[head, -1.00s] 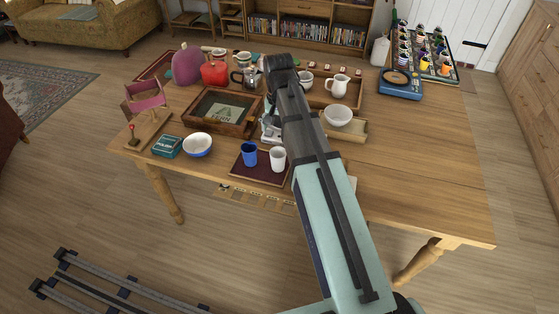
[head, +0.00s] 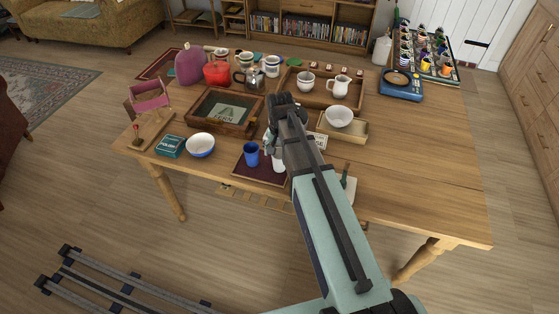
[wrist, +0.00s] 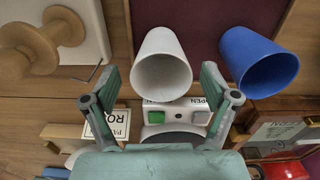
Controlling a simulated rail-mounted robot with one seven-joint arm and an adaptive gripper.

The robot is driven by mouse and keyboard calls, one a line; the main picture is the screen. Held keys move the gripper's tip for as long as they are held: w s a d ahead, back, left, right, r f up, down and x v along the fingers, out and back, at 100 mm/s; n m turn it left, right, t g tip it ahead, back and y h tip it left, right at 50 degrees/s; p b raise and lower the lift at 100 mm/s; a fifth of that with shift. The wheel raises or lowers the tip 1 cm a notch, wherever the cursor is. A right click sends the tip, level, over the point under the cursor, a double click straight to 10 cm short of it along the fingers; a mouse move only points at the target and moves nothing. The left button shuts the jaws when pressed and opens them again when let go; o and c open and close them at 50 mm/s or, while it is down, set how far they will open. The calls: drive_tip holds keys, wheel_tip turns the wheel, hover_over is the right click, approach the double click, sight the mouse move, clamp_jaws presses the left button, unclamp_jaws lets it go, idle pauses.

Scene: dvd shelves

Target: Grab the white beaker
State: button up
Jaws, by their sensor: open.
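The white beaker (head: 278,163) stands beside the blue beaker (head: 251,154) on a dark red tray (head: 258,176). My gripper (wrist: 160,78) is open and empty, with one finger to each side of the white beaker's rim in the picture. In the head view my gripper (head: 271,143) is just behind the beaker; the exact gap is unclear.
A blue-and-white bowl (head: 201,145) and a teal tin (head: 169,146) stand left of the tray. A white device with a green button (wrist: 201,118) and a wooden-knobbed object (wrist: 40,45) are near my gripper. The table's right side (head: 430,170) is clear.

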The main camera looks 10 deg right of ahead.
drive_tip(key=shift+f+p, duration=0.45)
drive_tip(key=shift+f, duration=1.45)
drive_tip(key=c, duration=1.2)
